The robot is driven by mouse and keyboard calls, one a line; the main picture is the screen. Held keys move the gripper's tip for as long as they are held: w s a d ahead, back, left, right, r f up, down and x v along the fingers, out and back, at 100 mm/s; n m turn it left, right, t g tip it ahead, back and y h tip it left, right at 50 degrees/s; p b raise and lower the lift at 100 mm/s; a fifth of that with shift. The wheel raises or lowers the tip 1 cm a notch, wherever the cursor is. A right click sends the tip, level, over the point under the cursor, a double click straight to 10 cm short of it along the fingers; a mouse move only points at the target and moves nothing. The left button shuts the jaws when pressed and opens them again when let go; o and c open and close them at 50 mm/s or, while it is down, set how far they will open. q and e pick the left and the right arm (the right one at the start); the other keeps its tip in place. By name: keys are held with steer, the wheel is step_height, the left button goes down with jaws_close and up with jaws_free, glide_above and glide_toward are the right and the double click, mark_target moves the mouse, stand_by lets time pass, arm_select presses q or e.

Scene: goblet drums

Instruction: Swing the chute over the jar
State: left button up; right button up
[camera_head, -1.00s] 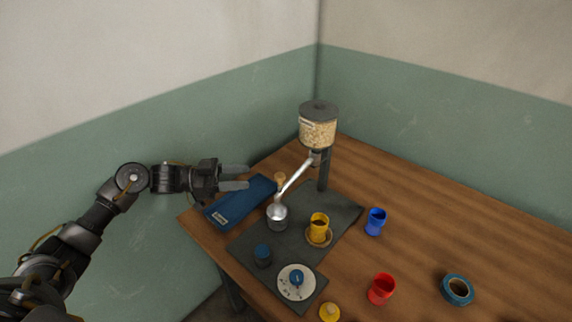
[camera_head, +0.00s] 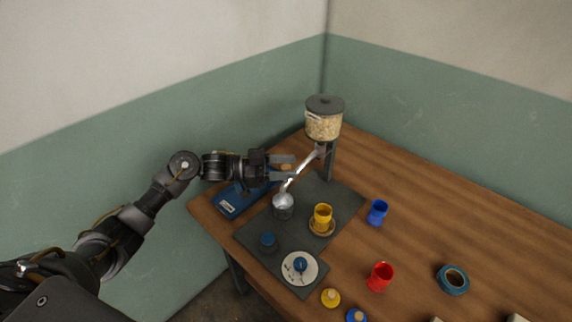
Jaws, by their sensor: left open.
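The silver chute (camera_head: 307,162) slopes down to the left from the hopper post, and its lower mouth is above a small grey see-through jar (camera_head: 283,212) on the dark mat. A tan knob (camera_head: 287,167) shows beside the chute, between my left fingers in this view; I cannot tell if they touch it. My left gripper (camera_head: 290,167) is open, its fingers pointing right, close to the left side of the chute. My right gripper is not in view.
The hopper (camera_head: 324,122) of pale grains stands at the back on its post. A blue flat case (camera_head: 229,204) lies under my left arm. A blue cup (camera_head: 377,212), a red cup (camera_head: 380,277) and a tape roll (camera_head: 453,280) stand on the right. The right back tabletop is clear.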

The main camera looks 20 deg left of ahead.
arm_select(q)
steer(key=shift+c, duration=0.5)
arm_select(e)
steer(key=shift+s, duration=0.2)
arm_select(q)
jaws_close()
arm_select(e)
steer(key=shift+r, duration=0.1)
